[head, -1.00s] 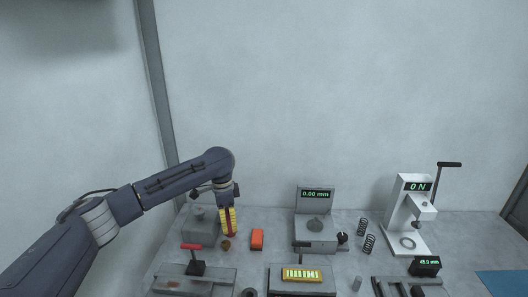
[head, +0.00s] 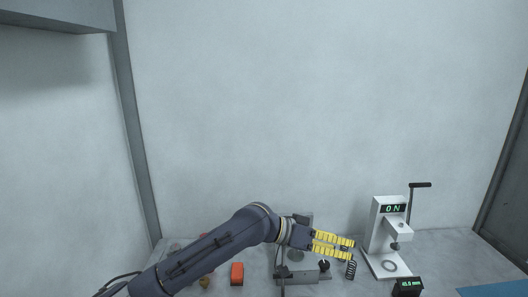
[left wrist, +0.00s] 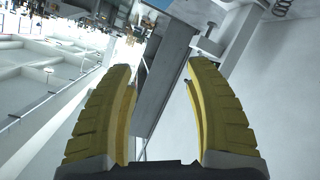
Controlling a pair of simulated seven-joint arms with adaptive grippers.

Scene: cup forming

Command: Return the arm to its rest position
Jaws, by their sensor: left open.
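My left arm comes in from the left in the head view and reaches across the left and middle of the table. Its gripper (head: 352,249) has yellow fingers that point right, a little left of the white press. In the left wrist view the two yellow fingers (left wrist: 160,75) are spread apart with nothing between them. My right gripper is not in view.
A white press (head: 385,240) reading 0 N stands right of the gripper, with a spring (head: 351,270) near the fingers. An orange block (head: 237,274) lies near my arm. A small display box (head: 407,287) and a blue mat (head: 490,290) are at front right.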

